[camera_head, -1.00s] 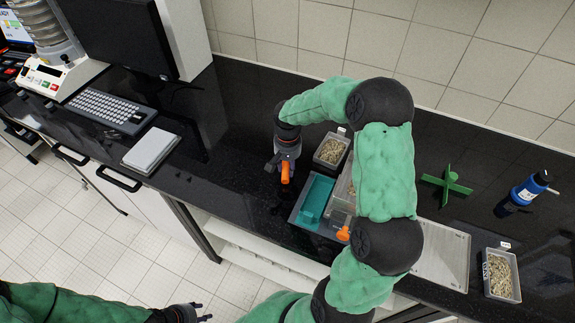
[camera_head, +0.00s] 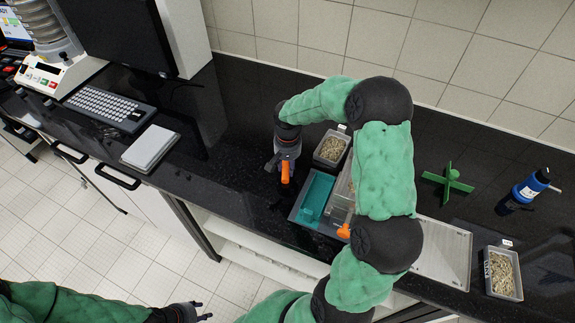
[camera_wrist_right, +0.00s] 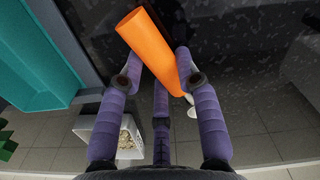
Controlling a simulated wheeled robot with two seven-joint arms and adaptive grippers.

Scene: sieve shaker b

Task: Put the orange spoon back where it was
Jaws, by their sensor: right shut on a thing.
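My right gripper (camera_head: 284,158) hangs over the dark counter, left of the teal tray. It is shut on the orange spoon (camera_head: 286,172). In the right wrist view the thick orange handle (camera_wrist_right: 147,48) of the spoon lies tilted between the purple fingers (camera_wrist_right: 160,88); the scoop end is mostly hidden. The teal tray (camera_head: 314,200) sits in a grey holder, and shows at the left of the wrist view (camera_wrist_right: 35,65). A second orange piece (camera_head: 343,231) shows beside my right arm. My left gripper (camera_head: 204,311) is at the bottom edge, empty, and looks open.
A container of pale granules (camera_head: 330,150) stands behind the teal tray. My right arm partly hides a clear box (camera_head: 340,195). Further right are a green cross (camera_head: 447,184), a blue bottle (camera_head: 530,187) and another granule container (camera_head: 501,274). The counter left of the gripper is clear up to the grey pad (camera_head: 151,148).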

